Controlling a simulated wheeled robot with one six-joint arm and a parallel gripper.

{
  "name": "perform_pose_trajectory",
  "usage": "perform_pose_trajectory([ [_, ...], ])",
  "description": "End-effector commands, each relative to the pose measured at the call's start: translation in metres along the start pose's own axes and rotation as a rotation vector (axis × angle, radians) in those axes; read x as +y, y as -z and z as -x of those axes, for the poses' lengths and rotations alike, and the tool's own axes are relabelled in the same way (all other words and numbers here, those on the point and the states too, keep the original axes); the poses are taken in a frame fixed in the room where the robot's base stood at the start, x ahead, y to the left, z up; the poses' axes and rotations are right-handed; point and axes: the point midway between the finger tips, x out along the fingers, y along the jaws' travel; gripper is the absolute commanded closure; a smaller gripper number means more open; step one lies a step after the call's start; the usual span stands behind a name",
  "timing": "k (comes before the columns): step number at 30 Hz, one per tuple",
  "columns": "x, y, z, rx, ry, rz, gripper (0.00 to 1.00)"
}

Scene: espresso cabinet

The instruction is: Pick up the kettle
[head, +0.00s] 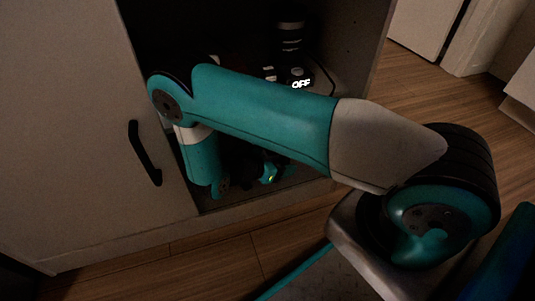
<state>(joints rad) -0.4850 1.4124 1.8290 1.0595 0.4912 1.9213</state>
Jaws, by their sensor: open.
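I cannot clearly make out a kettle; the cabinet's inside is dark and my arm covers much of it. My arm reaches across the view into the open cabinet and bends down at its left side. My gripper (258,172) is low in the cabinet opening, near the cabinet floor. It is open, but its fingertips are dark and partly hidden by my arm. I cannot tell whether it touches anything.
A dark upright cylinder (289,36) stands farther back in the cabinet. A cabinet door (75,120) with a black handle (144,153) is at left. Wooden floor (420,85) is open at right.

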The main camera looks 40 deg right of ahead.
Motion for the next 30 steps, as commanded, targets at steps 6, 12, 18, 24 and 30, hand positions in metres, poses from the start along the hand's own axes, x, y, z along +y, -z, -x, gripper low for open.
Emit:
perform_pose_trajectory([
  [6,0.0000,0.0013,-0.0094,-0.001,-0.001,-0.001,0.43],
  [12,0.0003,0.0016,-0.0093,-0.001,-0.003,-0.002,0.64],
  [18,0.0002,0.0015,-0.0092,0.000,-0.002,-0.002,1.00],
  [24,-0.0001,0.0018,-0.0090,0.000,-0.001,-0.004,1.00],
  [30,-0.0003,0.0024,-0.0088,0.002,-0.001,-0.006,1.00],
])
